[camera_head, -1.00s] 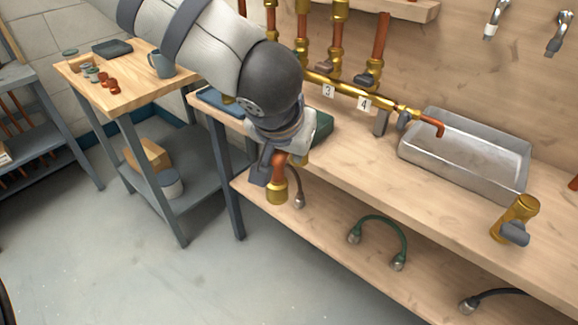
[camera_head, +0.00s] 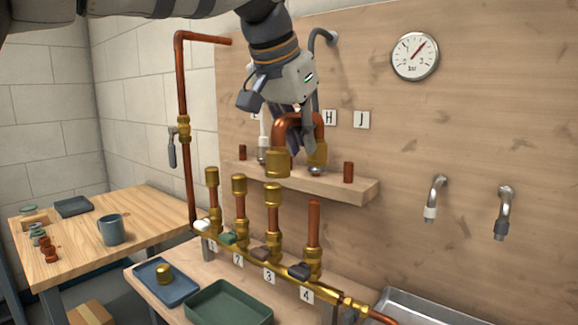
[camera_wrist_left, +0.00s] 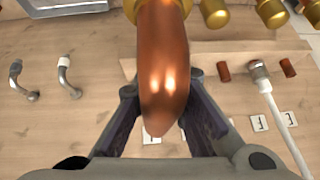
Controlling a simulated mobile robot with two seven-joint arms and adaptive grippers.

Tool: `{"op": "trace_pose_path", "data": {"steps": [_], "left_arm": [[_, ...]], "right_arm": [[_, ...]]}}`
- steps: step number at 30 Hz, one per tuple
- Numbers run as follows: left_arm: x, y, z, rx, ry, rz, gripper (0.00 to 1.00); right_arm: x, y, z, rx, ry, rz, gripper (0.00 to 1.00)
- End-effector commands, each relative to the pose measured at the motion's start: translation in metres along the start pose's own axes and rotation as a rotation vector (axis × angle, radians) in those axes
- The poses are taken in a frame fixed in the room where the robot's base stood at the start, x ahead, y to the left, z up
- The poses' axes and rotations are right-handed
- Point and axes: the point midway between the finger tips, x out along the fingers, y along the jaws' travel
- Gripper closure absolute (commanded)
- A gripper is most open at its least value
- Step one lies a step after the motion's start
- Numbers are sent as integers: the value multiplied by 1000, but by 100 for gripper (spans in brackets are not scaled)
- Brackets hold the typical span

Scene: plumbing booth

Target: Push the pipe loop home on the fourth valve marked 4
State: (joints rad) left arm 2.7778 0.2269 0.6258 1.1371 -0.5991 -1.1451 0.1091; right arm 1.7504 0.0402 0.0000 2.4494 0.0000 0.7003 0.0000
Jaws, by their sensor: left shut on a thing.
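The pipe loop (camera_head: 285,122) is a copper U-bend with brass end collars pointing down. My left gripper (camera_head: 303,135) is shut on it, high in front of the back board. In the left wrist view the copper bend (camera_wrist_left: 163,75) lies between the fingers of the left gripper (camera_wrist_left: 163,118). The valve marked 4 (camera_head: 312,262) stands at the right end of the brass manifold, with a bare copper stub on top and a dark handle. The loop's collars hang above and apart from the valve tops. My right gripper is not in view.
Valves 1, 2 and 3 (camera_head: 272,225) stand to the left with brass caps. A wooden shelf (camera_head: 350,192) with copper stubs is behind the loop. A green tray (camera_head: 228,303) and a blue tray (camera_head: 165,285) lie in front. Taps (camera_head: 434,198) are at right.

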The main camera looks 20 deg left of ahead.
Motion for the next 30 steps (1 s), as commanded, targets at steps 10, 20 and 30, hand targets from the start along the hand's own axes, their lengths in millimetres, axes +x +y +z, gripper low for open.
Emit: {"op": "trace_pose_path", "data": {"steps": [10, 20, 30], "left_arm": [[27, 3, 17, 1, -3, 1, 100], [46, 4, 29, 0, -2, 0, 100], [48, 5, 30, 0, -1, 0, 100]], "right_arm": [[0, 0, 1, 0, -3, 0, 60], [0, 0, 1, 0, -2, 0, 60], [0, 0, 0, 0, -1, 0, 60]]}}
